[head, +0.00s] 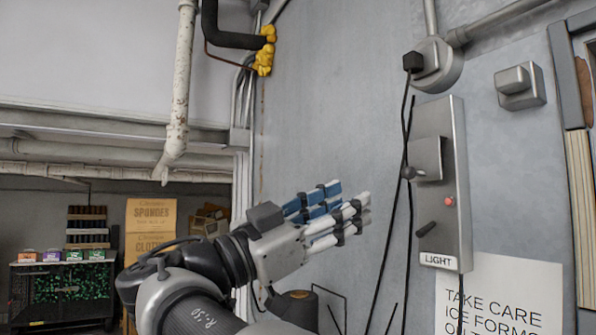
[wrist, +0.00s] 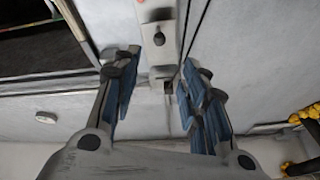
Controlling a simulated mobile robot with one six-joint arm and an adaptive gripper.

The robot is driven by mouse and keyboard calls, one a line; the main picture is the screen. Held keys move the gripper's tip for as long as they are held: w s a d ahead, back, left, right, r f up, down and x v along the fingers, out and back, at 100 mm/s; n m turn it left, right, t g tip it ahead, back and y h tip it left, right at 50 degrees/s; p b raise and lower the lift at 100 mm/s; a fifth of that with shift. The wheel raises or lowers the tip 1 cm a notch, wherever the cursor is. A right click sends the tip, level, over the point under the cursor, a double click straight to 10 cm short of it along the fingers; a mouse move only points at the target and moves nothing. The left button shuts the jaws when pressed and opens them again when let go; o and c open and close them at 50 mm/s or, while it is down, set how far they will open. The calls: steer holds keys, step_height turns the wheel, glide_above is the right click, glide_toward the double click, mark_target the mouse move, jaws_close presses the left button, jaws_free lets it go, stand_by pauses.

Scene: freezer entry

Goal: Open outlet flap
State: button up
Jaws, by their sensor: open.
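A tall grey switch box (head: 457,225) is on the wall, marked LIGHT at its lower end. A square grey cover (head: 427,158), which looks like the outlet flap, stands out from its upper part with a dark round knob at its left edge. It seems closed, but I cannot be sure. My gripper (head: 345,215) is left of the box, fingers spread and empty, apart from the cover in the head view. In the wrist view my gripper (wrist: 165,88) is open, with the end of a grey box (wrist: 168,12) between and beyond the fingertips.
A black plug (head: 413,62) sits at a round wall fitting, and black cables (head: 405,130) hang between my gripper and the box. A small grey box (head: 520,86) is at upper right. A paper sign (head: 500,295) is below. Shelving with cartons stands at lower left.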

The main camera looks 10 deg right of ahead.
mark_target(404, 175)
steer(key=p+x, duration=0.5)
steer(key=x, duration=1.1)
steer(key=shift+d+f, duration=0.15)
steer(key=shift+c, duration=0.5)
jaws_close()
